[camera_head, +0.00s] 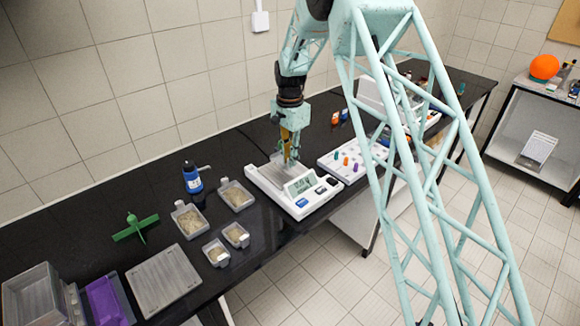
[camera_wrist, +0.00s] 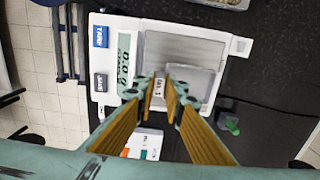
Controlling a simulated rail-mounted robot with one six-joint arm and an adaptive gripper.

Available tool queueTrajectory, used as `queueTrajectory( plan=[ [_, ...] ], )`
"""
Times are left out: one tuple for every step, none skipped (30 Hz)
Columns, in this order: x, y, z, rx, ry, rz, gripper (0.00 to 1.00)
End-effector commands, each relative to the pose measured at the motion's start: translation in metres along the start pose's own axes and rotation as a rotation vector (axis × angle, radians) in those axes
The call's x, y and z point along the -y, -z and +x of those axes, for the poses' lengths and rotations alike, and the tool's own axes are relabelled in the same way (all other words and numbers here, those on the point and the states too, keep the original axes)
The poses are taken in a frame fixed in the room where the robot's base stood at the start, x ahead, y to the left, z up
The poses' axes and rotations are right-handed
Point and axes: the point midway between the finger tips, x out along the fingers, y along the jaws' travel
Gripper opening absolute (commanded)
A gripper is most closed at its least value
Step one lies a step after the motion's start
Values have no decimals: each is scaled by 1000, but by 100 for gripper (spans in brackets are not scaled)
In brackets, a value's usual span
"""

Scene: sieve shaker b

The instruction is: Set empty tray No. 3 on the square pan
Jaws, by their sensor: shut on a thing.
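The balance (camera_head: 299,203) is white, with its square metal pan (camera_wrist: 180,46) at the back. My gripper (camera_head: 289,159) points down over the pan. In the wrist view my gripper (camera_wrist: 162,90) is shut on the labelled wall of a small, clear, empty tray (camera_wrist: 196,82); the label seems to end in 3. The tray overlaps one side of the pan. I cannot tell whether it touches the pan or hangs just above it. The fingers hide part of the tray.
A white rack (camera_head: 352,160) with coloured vials is close on the right. A flat grey plate (camera_head: 163,280) and green object (camera_head: 136,227) lie farther left.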

Motion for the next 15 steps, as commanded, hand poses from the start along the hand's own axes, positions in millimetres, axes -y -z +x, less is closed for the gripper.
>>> queueTrajectory(
  plan=[
    [0, 0, 1, 0, 0, 0, 5],
    [0, 0, 2, 0, -1, 0, 5],
    [0, 0, 3, 0, -1, 0, 5],
    [0, 0, 5, 1, -1, 0, 5],
    [0, 0, 7, 1, -1, 0, 5],
    [0, 0, 11, 1, -2, 0, 5],
    [0, 0, 14, 1, -2, 0, 5],
    [-1, 0, 17, 1, -2, 0, 5],
    [-1, 0, 21, 1, -2, 0, 5],
    [-1, 0, 23, 1, -2, 0, 5],
    [-1, 0, 26, 1, -2, 0, 5],
    [-1, 0, 29, 1, -1, 0, 5],
    [0, 0, 31, 1, -1, 0, 5],
    [0, 0, 32, 0, -1, 0, 5],
    [0, 0, 34, 0, 0, 0, 5]
  ],
)
